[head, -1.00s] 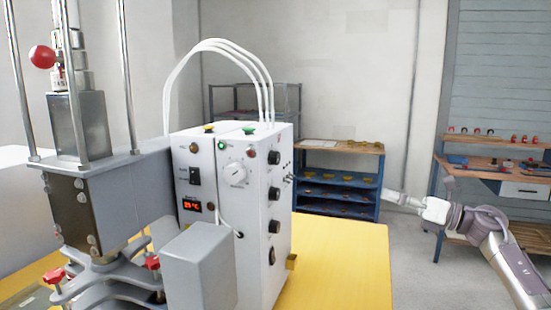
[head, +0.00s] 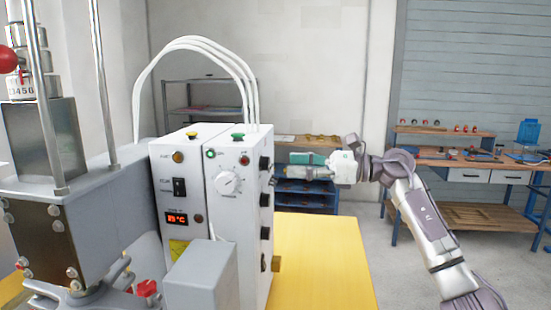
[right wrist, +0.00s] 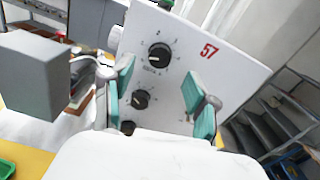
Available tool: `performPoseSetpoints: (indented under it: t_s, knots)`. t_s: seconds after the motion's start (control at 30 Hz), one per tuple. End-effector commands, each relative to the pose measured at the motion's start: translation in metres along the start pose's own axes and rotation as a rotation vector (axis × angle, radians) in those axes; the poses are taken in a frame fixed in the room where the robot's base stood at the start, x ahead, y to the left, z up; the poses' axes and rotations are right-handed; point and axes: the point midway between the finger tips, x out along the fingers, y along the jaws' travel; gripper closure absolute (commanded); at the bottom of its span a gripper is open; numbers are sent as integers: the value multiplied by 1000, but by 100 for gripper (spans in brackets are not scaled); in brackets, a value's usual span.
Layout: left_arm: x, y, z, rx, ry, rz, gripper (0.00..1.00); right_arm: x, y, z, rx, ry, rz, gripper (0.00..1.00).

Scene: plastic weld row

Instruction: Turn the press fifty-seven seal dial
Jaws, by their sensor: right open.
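The press control box (head: 240,190) is a white cabinet on the yellow table; its right side bears a column of black dials (head: 264,199). In the right wrist view that side panel (right wrist: 215,75) carries a red 57. An upper black dial (right wrist: 158,54) with a number scale, a middle dial (right wrist: 141,99) and a lower dial (right wrist: 128,127) show there. Their labels are too small to read, so I cannot tell which is the seal dial. My right gripper (right wrist: 160,78) is open and empty, its teal fingers facing the panel; it also shows right of the box (head: 281,166). My left gripper is not in view.
The grey metal press (head: 35,190) stands left of the box, with a grey block (head: 200,280) in front. White cables (head: 215,50) arch above the box. The yellow table (head: 320,260) is clear on the right. A workbench (head: 460,163) stands behind.

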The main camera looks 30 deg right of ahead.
Motion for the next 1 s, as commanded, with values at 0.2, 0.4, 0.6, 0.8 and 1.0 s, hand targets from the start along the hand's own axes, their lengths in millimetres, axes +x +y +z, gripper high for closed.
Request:
performPoseSetpoints:
  t_s: [0.2, 0.4, 0.6, 0.8, 1.0]
  knots:
    - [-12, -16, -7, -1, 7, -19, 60, 36, 0, 2, 2, 0, 1, 41]
    - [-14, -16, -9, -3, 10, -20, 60, 50, 0, 0, 2, 0, -1, 41]
    - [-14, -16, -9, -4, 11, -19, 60, 51, 0, -1, 2, 1, -1, 41]
    - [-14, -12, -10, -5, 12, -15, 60, 50, 0, -1, 2, 1, -1, 61]
    - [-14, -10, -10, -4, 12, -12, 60, 50, 0, -1, 2, 1, -1, 95]
